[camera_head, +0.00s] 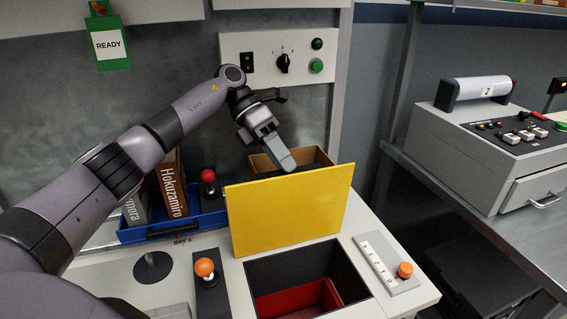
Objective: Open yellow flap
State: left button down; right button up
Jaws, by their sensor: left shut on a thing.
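The yellow flap (289,212) stands upright, tilted slightly, at the back of a rectangular opening (306,258) in the white console top. The opening is uncovered, and a red bin (300,300) shows inside it. My left gripper (289,166) reaches in from the left and points down at the middle of the flap's top edge. Its fingers are shut on that edge; the flap hides just how far they overlap it. My right gripper is not in view.
An orange-knobbed lever (205,268) stands left of the opening, and a slider panel (385,265) lies right. A blue tray (160,234) with books and a brown box (262,165) are behind. A switch panel (280,56) is above.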

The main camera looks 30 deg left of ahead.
pick_arm(q)
jog(key=shift+a+f, duration=0.2)
jog(key=shift+f, duration=1.05)
jog(key=c, duration=1.2)
grip_release()
jog(key=shift+o, duration=0.2)
jog(key=shift+w+f, duration=0.1)
jog(key=d+r+v, duration=0.1)
jog(key=v, duration=0.7)
